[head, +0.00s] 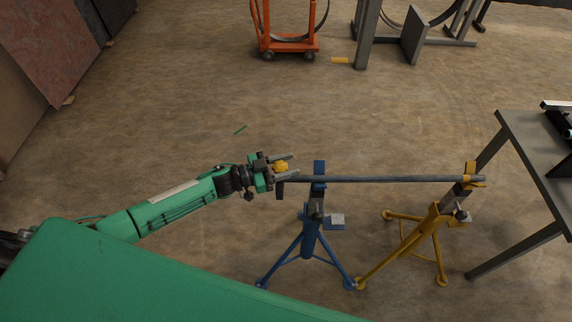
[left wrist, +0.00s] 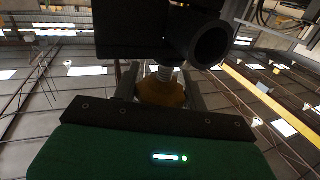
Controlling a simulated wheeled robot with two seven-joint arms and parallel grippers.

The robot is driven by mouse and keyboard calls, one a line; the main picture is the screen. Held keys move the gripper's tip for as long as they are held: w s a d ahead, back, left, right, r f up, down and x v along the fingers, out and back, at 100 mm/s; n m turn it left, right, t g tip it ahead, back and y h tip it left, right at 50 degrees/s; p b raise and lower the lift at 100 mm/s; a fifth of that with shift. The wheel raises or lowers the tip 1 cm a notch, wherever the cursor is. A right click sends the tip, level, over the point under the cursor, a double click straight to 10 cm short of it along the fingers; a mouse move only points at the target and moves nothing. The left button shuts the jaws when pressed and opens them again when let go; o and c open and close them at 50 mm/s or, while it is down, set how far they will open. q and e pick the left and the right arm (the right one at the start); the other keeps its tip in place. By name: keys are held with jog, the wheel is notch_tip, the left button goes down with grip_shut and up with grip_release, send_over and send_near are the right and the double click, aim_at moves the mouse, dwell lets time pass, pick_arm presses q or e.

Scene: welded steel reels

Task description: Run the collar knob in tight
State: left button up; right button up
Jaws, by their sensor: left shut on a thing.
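The yellow collar knob (head: 281,167) sits between the fingers of my left gripper (head: 284,164), which is shut on it. In the left wrist view the knob (left wrist: 162,92) looks amber, and a length of bare threaded screw (left wrist: 164,74) shows between it and the dark collar (left wrist: 145,35). In the head view the collar (head: 281,188) is at the left end of a grey bar (head: 395,179). The bar lies level across a blue stand (head: 309,240) and a yellow stand (head: 433,222). My right gripper is not in view.
A steel table (head: 533,150) stands at the right, close to the yellow stand. An orange cart (head: 290,44) and grey steel frames (head: 366,36) are at the back. The floor behind the bar is mostly clear.

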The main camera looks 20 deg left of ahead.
pick_arm(q)
jog(key=m+g, duration=0.1)
jog(key=g, duration=0.1)
jog(key=m+g+h+b, duration=0.2)
jog(key=m+g, duration=0.1)
jog(key=shift+s+d+f+g, duration=0.1)
jog(key=shift+s+g, duration=0.15)
jog(key=shift+g, duration=0.05)
jog(key=shift+s+g+b, duration=0.1)
jog(key=shift+g+b, duration=0.2)
jog(key=shift+g, duration=0.2)
jog(key=o, duration=1)
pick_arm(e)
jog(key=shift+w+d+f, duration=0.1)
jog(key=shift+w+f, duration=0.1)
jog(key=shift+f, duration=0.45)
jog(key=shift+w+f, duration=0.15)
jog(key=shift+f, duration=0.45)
pick_arm(q)
jog(key=b+v, duration=0.3)
jog(key=v, duration=1)
jog(key=shift+a+f, duration=0.2)
jog(key=shift+a, duration=0.2)
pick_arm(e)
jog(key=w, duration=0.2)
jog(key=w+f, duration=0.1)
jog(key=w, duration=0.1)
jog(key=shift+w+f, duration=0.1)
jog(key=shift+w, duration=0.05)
